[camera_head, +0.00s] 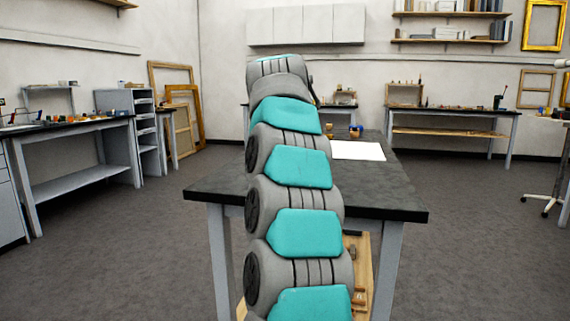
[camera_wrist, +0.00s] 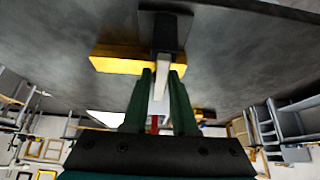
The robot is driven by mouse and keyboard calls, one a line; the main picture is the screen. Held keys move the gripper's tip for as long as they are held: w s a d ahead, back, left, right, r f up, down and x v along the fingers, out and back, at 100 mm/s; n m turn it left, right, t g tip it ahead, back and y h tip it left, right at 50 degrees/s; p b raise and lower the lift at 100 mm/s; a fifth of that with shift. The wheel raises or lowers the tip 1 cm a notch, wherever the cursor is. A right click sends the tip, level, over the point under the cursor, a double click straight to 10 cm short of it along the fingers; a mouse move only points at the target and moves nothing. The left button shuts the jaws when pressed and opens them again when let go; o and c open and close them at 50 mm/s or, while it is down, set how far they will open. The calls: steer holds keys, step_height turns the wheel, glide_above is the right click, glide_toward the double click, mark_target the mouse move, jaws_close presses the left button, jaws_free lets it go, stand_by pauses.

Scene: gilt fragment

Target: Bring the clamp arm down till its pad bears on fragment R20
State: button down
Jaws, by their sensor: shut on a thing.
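In the wrist view, which is upside down, my gripper (camera_wrist: 162,74) has its two green fingers closed around a pale bar, which looks like the clamp arm (camera_wrist: 159,98). A small red part shows lower between the fingers. Just beyond the fingertips stands a dark block on a dark plate, apparently the clamp's body (camera_wrist: 165,35). A gold bar, likely fragment R20 (camera_wrist: 118,62), lies across beside the dark block. The pad cannot be made out, so whether it touches the fragment cannot be told. In the head view my arm hides the gripper, clamp and fragment.
The dark-topped table (camera_head: 390,196) stands in front of me. A white sheet (camera_head: 357,151) and small jars (camera_head: 355,131) are towards its back. Other benches line the walls, with one at left (camera_head: 70,127) and one at back right (camera_head: 450,111). Grey floor is clear on both sides.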

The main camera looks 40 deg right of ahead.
stand_by(0.3)
steer(key=c, duration=0.9)
jaws_free()
steer(key=shift+r, duration=0.1)
steer(key=p+v, duration=0.2)
steer(key=v, duration=0.5)
steer(key=shift+r, duration=0.25)
steer(key=shift+s+a, duration=0.1)
steer(key=shift+a, duration=0.05)
